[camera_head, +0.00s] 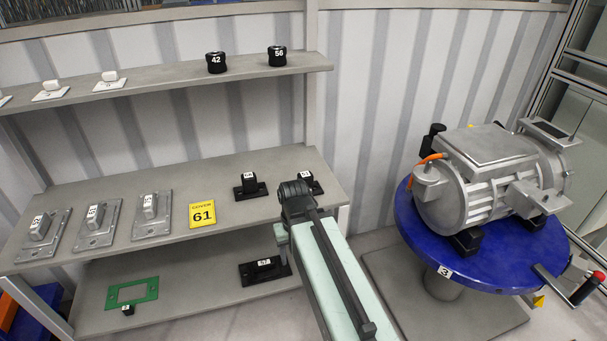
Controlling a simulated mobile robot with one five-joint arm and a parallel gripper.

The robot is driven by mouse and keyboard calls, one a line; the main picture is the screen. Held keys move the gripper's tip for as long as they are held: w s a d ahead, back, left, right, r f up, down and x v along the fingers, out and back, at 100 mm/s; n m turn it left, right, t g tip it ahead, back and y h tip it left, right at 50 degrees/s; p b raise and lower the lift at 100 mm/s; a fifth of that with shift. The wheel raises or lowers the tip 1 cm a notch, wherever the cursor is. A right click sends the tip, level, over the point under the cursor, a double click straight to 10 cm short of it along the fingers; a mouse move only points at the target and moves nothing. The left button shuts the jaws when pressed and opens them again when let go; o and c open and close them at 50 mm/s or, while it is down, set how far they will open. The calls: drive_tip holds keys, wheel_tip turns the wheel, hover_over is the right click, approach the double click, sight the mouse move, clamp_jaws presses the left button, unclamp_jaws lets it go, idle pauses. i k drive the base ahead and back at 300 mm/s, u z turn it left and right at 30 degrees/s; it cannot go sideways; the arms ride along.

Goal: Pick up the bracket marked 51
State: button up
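Two small black brackets stand on the middle shelf. The left one (251,187) has a white label that is too small to read surely. The right one (314,184) is partly hidden behind my arm, and its label seems to begin with 5. A third black bracket (262,269), which seems marked 57, lies on the bottom shelf. I cannot tell surely which is 51. My arm reaches up from the lower right, and its dark end (293,194) shows between the two middle-shelf brackets. The gripper fingers cannot be made out.
The middle shelf (225,168) also holds grey metal plates (152,215) and a yellow cover sign 61 (202,213). Black knobs 42 (216,63) and 56 (277,56) stand on the top shelf. A green frame (132,293) lies below. A blue round table (420,235) bears a grey motor (490,180).

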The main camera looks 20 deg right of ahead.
sight(307, 176)
drive_tip(key=u, duration=2.3)
drive_tip(key=k, duration=0.9)
drive_tip(key=z, duration=0.65)
drive_tip(key=i, duration=1)
drive_tip(key=u, duration=0.05)
